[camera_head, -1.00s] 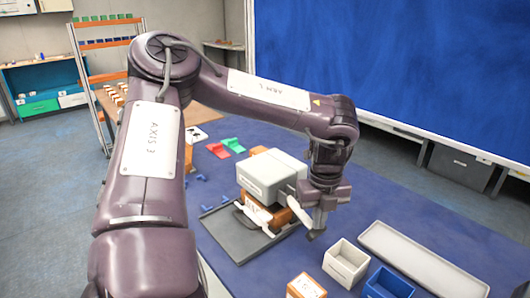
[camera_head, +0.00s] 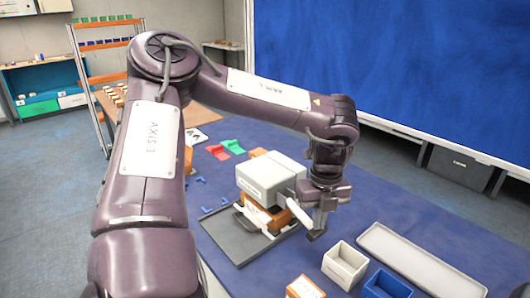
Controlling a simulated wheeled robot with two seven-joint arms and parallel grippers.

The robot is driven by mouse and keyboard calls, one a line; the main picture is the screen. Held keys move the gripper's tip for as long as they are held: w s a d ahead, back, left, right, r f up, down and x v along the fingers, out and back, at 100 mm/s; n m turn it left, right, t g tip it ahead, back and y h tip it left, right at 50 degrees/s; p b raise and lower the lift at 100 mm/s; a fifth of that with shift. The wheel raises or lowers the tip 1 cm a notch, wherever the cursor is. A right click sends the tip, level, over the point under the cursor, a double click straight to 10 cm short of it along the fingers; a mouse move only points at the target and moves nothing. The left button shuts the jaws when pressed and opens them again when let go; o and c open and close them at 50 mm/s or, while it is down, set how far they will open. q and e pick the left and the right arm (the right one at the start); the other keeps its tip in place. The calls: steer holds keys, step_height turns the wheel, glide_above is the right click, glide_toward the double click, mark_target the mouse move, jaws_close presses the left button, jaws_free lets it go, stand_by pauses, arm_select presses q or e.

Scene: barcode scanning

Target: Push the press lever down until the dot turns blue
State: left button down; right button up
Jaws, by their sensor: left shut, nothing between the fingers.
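The press (camera_head: 262,178) is a white-grey box head over an orange body on a dark grey base plate (camera_head: 232,242), on the blue table. Its light lever (camera_head: 299,213) sticks out from the right side and slopes down to the right. My left gripper (camera_head: 316,235) is shut and points down at the lever's outer end, seemingly against it. Whether they touch is hard to tell. I cannot make out the dot. My right gripper is not in view.
A beige bin (camera_head: 345,264), a blue bin (camera_head: 387,284) and an orange-white box (camera_head: 304,287) stand at the front right. A long grey tray (camera_head: 420,262) lies beyond them. Green and red pieces (camera_head: 226,149) lie behind the press.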

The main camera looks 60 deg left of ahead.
arm_select(q)
step_height(320, 180, up, 14)
steer(key=p, duration=0.9)
steer(key=shift+f, duration=0.2)
steer(key=shift+a, duration=0.1)
